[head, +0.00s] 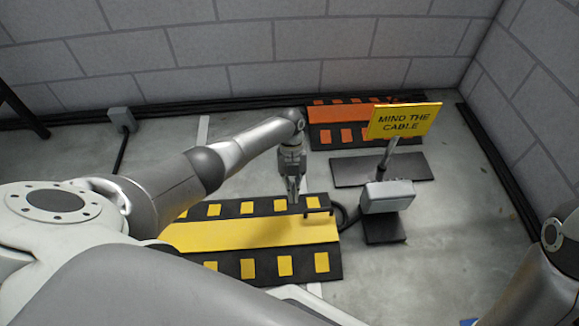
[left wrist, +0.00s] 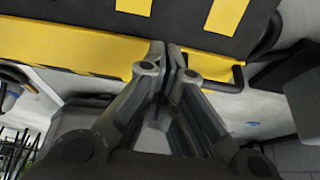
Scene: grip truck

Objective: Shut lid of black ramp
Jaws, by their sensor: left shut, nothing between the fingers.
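The black ramp (head: 335,262) lies on the floor in front of me in the head view, with yellow patches along both sides. Its yellow lid (head: 250,233) runs along the middle and looks flat or nearly so; I cannot tell if it is fully down. A small black handle (head: 318,211) stands at the lid's right end. My left gripper (head: 293,198) is shut and empty, pointing down just left of the handle. In the left wrist view its closed fingertips (left wrist: 167,50) overlap the yellow lid's edge (left wrist: 70,45); contact is unclear. My right gripper is out of view.
A grey box (head: 387,196) on a black base stands right of the ramp, with a cable between them. Behind it are a yellow "MIND THE CABLE" sign (head: 404,121) and an orange-lidded ramp (head: 350,113). Open floor lies to the right.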

